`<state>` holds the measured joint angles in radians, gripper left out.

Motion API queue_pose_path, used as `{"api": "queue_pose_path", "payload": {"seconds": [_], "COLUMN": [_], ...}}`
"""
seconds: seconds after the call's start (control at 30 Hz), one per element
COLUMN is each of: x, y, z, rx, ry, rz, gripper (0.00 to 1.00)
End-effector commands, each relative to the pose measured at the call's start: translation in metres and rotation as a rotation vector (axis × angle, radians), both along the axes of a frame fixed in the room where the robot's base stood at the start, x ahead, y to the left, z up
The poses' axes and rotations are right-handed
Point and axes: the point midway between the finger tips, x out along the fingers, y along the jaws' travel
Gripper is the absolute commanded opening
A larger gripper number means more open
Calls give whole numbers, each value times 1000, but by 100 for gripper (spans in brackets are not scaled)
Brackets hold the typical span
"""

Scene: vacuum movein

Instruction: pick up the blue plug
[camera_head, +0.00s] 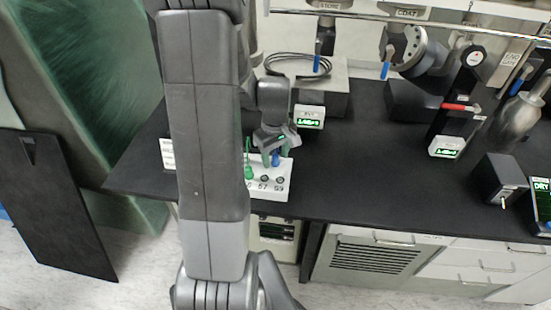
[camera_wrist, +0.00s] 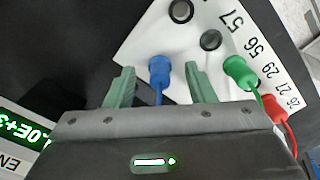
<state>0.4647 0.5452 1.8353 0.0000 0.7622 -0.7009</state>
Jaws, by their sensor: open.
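The blue plug (camera_wrist: 159,68) stands in a white numbered panel (camera_wrist: 135,48), with a blue cable running from it toward my gripper. My gripper (camera_wrist: 158,78) is open, with one green finger on each side of the blue plug and a gap to each. In the head view my gripper (camera_head: 278,143) is over the white panel (camera_head: 270,192) at the front edge of the bench, and the blue plug (camera_head: 276,159) shows just below the fingers. Whether the fingers are low enough to enclose the plug's body is hard to tell.
A green plug (camera_wrist: 236,68) and a red plug (camera_wrist: 270,104) sit in the panel to the right of the fingers. Two empty sockets, one a dark hole (camera_wrist: 211,41), lie beyond. A small display box (camera_head: 309,118) stands close behind my gripper.

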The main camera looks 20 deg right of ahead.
Motion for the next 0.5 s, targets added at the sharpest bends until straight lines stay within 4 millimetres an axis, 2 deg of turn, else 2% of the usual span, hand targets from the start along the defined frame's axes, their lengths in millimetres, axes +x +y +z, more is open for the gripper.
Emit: {"api": "queue_pose_path", "payload": {"seconds": [0.27,0.37,0.5], "x": [0,0,0], "y": [0,0,0], "z": [-3,-3,-3], "rx": [-1,-1,-1], "ry": [-1,-1,-1], "rz": [-1,-1,-1], "gripper": [50,34,6]}}
